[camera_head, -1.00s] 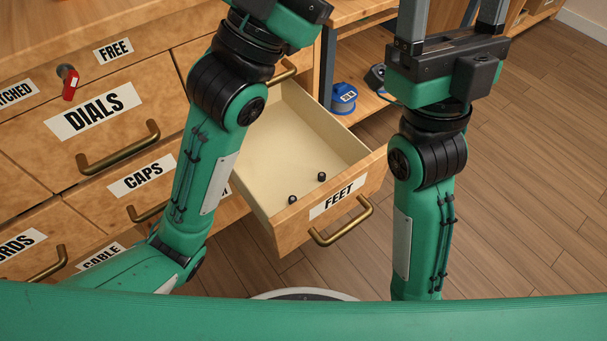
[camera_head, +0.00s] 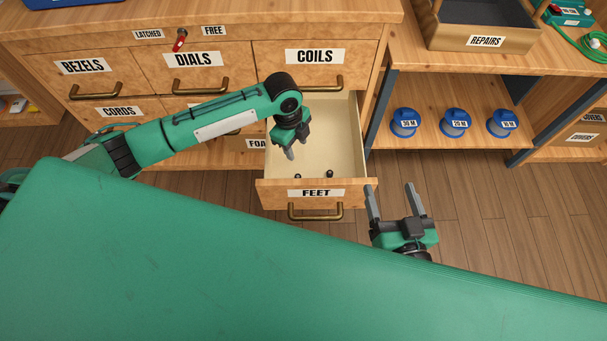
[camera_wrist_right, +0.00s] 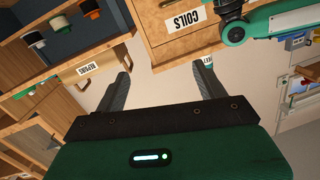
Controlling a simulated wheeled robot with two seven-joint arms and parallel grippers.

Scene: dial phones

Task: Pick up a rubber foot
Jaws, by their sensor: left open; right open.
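Two small dark rubber feet lie on the pale floor of the open FEET drawer, near its front: the left rubber foot (camera_head: 298,176) and the right rubber foot (camera_head: 330,173). The FEET drawer (camera_head: 270,191) is pulled out below the COILS drawer. My left gripper (camera_head: 296,150) is open and points down into the drawer, above and behind the feet, with nothing visible between its fingers. My right gripper (camera_head: 394,191) is open and empty, to the right of the drawer front; its fingers also show in the right wrist view (camera_wrist_right: 120,85).
Closed drawers labelled DIALS (camera_head: 194,60) and COILS (camera_head: 315,56) stand behind the left arm. Blue reels, including one reel (camera_head: 456,123), sit on a shelf to the right. A REPAIRS box (camera_head: 485,42) stands above them. Wooden floor is clear at right.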

